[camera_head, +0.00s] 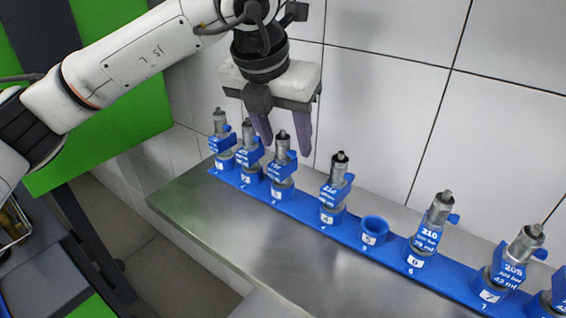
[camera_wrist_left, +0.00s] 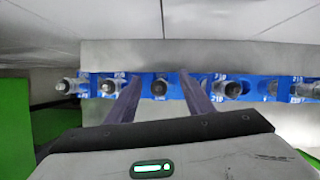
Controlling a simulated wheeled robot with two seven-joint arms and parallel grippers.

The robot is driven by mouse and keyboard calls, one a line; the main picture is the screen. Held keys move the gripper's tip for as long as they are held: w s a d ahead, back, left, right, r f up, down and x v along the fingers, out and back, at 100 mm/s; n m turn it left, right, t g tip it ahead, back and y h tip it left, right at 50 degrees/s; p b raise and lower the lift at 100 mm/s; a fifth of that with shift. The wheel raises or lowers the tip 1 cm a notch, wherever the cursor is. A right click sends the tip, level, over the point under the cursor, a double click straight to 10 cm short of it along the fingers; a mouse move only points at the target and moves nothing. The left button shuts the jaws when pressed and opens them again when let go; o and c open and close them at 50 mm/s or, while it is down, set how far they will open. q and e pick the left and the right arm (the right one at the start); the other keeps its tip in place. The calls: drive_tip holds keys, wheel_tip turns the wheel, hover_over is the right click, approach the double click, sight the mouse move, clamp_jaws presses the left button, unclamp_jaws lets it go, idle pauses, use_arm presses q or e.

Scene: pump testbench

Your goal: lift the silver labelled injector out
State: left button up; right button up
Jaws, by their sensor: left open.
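Several silver injectors with blue labels stand upright in a blue numbered rack (camera_head: 345,234). Which one the task means by its label, I cannot tell. My left gripper (camera_head: 283,138) is open, pointing down, its fingers on either side of the top of the injector in socket 3 (camera_head: 283,160). In the left wrist view that injector's dark round top (camera_wrist_left: 159,87) lies between the fingertips (camera_wrist_left: 159,79); contact cannot be made out. Injectors also stand in socket 4 (camera_head: 335,187) and socket 6 (camera_head: 432,226). My right gripper is not in view.
Socket 5 (camera_head: 374,232) is empty. The rack stands on a grey metal bench (camera_head: 270,250) before a white tiled wall (camera_head: 385,110). Neighbouring injectors (camera_head: 249,150) stand close to the left of the gripper. The bench front is clear.

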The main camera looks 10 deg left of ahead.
sight(288, 149)
use_arm(q)
drive_tip(key=x, duration=0.3)
drive_tip(key=shift+f, duration=0.3)
clamp_jaws()
drive_tip(key=shift+w+r, duration=0.1)
drive_tip(key=shift+r, duration=0.05)
